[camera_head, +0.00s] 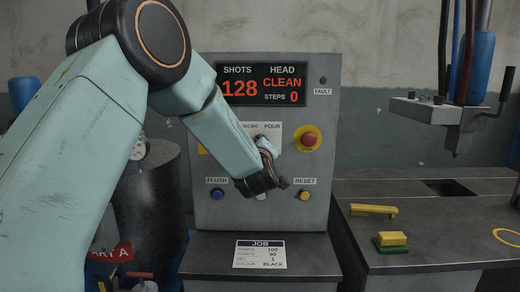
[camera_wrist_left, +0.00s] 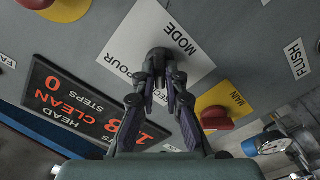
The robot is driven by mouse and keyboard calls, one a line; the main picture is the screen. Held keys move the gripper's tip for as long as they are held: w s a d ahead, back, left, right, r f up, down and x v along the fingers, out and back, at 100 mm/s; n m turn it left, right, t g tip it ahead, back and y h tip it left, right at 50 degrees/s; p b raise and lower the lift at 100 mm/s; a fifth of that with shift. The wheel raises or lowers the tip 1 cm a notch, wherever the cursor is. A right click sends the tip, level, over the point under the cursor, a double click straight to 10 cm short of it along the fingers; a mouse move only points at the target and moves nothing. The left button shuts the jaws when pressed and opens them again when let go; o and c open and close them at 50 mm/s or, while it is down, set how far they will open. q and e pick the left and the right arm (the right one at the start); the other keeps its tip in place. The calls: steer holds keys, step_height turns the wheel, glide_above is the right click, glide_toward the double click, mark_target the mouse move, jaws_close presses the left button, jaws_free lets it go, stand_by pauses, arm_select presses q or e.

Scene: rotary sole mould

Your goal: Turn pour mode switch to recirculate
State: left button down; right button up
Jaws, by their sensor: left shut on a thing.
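The pour mode switch is a dark knob (camera_wrist_left: 164,58) on a white plate (camera_wrist_left: 190,72) marked MODE, POUR and a partly covered word starting REC. My left gripper (camera_wrist_left: 163,80) has one finger on each side of the knob and is shut on it. Which word the knob points to I cannot tell. My right gripper is not in view.
The grey control panel (camera_head: 225,215) carries a red emergency button (camera_head: 308,139), a blue FLUSH button (camera_head: 217,194) and a RESET button (camera_head: 304,195). The display (camera_head: 261,84) reads SHOTS 128, HEAD CLEAN, STEPS 0. A red MAIN knob (camera_wrist_left: 215,117) is close to my left fingers.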

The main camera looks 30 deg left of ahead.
arm_select(q)
steer(key=shift+a+r, duration=0.1)
steer(key=shift+r, duration=0.05)
stand_by(0.3)
steer(key=c, duration=1.4)
jaws_free()
steer(key=shift+s, duration=0.15)
steer(key=v, duration=1.2)
